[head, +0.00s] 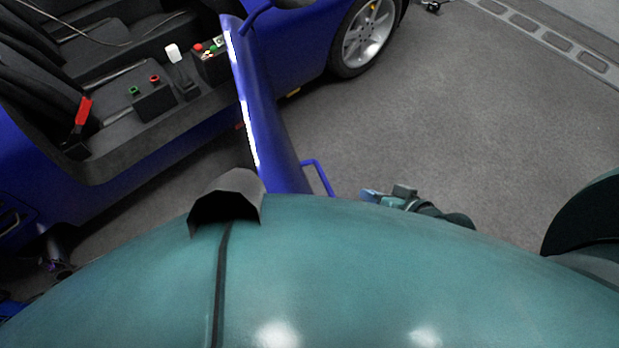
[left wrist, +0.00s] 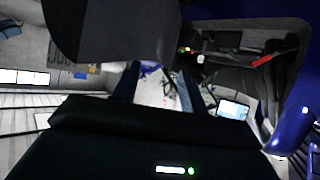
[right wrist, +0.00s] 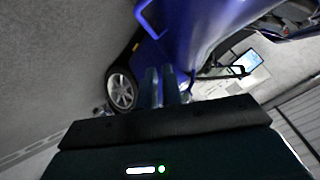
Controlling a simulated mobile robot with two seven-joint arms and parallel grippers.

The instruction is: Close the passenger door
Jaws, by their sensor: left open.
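The blue passenger door (head: 262,110) stands swung open from the blue car body (head: 290,45), its edge toward me. A blue loop handle (head: 318,176) sticks out from its outer side. The door also shows in the right wrist view (right wrist: 195,35), with the loop at the upper left. My right gripper (head: 370,195) is to the right of the handle, apart from it. Its fingers are close together with nothing seen between them. My left gripper (left wrist: 157,88) is open and empty, with the car's interior beyond it to the right.
The cabin has dark seats (head: 35,85), a red buckle (head: 83,111) and a console with coloured buttons (head: 153,100). A front wheel (head: 367,35) is beyond the door. Grey floor to the right is clear up to a slotted strip (head: 545,38).

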